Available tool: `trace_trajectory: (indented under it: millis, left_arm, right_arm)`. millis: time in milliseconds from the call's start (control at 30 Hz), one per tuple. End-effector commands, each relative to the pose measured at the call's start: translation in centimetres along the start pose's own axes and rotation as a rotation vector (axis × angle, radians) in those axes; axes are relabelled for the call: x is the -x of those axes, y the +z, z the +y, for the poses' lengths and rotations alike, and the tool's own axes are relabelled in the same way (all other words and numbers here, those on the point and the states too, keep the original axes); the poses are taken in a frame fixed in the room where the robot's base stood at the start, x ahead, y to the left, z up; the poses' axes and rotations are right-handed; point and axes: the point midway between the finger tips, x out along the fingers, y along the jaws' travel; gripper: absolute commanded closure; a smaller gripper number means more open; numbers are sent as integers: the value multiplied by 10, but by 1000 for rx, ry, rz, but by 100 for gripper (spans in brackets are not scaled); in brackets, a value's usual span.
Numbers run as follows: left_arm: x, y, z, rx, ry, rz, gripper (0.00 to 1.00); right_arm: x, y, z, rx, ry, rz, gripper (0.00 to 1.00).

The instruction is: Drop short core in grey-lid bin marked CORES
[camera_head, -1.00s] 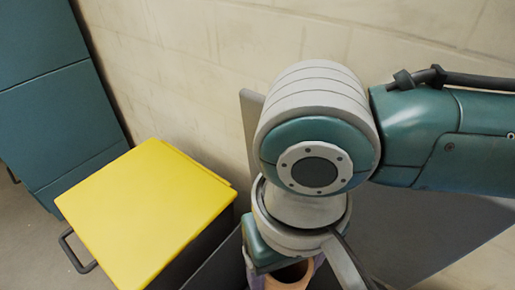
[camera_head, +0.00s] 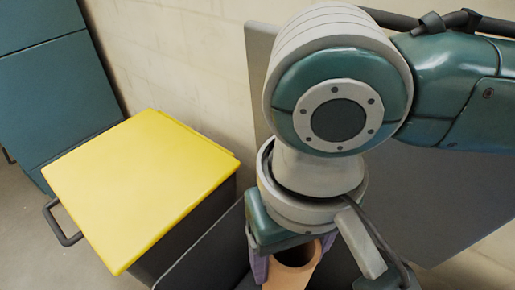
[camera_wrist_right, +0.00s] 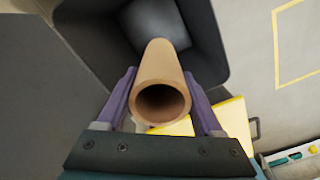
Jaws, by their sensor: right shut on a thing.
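My right gripper (camera_head: 290,268) is shut on the short core, a tan cardboard tube (camera_head: 296,254) with its open end showing. In the right wrist view the core (camera_wrist_right: 162,75) lies between the two purple fingers (camera_wrist_right: 162,98). Behind it is an open dark bin (camera_wrist_right: 90,30) with a paler floor, and the core's far end overlaps the opening. I cannot tell how high above the rim it is. In the head view a grey panel (camera_head: 430,205), seemingly the raised lid, stands behind my right arm. No CORES marking is readable. My left gripper is out of view.
A bin with a shut yellow lid (camera_head: 140,185) and a dark handle (camera_head: 62,222) stands left of the open bin. Teal cabinets (camera_head: 50,80) stand at the far left. A pale block wall (camera_head: 170,60) is behind. Floor shows at the lower left.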

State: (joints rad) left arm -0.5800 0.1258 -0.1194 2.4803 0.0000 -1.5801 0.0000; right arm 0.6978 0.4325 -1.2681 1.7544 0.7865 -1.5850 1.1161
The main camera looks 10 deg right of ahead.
Motion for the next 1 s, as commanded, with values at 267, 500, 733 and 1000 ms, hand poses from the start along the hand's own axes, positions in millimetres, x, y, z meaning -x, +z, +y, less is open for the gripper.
trace_trajectory:
  millis: [267, 500, 733, 1000]
  left_arm:
    - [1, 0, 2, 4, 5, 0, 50]
    - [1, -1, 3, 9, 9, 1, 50]
    - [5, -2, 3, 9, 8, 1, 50]
    - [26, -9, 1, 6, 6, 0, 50]
  right_arm:
    - [1, 0, 0, 0, 0, 0, 15]
    - [1, 0, 0, 0, 0, 0, 0]
    - [10, 0, 0, 0, -1, 0, 0]
    - [64, 0, 0, 0, -2, 2, 0]
